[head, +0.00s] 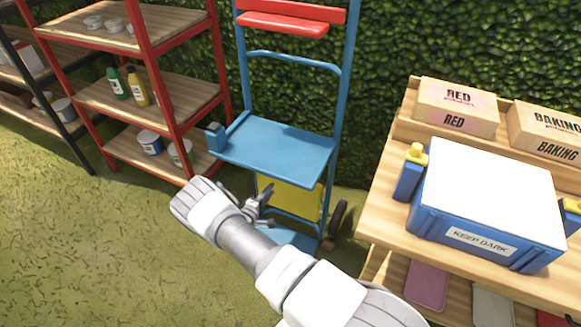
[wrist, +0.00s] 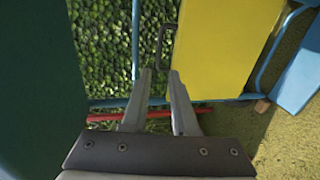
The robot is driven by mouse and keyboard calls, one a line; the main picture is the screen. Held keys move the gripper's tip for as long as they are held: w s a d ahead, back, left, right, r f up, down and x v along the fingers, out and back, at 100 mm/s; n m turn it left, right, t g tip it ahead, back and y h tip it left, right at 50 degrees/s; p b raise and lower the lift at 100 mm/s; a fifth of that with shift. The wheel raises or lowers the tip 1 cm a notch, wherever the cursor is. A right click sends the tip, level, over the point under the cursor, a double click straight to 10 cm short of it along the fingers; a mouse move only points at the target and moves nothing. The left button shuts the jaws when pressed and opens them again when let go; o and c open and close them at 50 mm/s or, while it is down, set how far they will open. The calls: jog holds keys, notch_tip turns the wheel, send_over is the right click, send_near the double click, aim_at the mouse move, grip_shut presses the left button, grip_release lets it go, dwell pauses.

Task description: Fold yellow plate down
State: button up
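A blue hand cart (head: 335,95) stands by the hedge. Its yellow plate (head: 290,197) is upright between the cart's posts, under a blue shelf (head: 275,147) that lies level. The yellow plate also fills the upper right middle of the wrist view (wrist: 222,45). A dark handle (wrist: 161,48) sticks out at the plate's left edge there. My gripper (wrist: 160,76) is open, with the handle just ahead of its fingertips and nothing seen between the fingers. In the head view my gripper (head: 262,197) is at the plate's left side, partly hidden by my arm.
A red-framed rack (head: 145,95) with bottles and cups stands left. A wooden stand (head: 385,215) on the right bears a blue "KEEP DARK" box (head: 480,200). The cart's blue base plate (head: 292,240) is low behind my arm. Open grass (head: 85,245) lies at lower left.

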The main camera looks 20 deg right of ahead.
jog(key=shift+b+x, duration=2.65)
jog(key=shift+x, duration=5.65)
grip_shut()
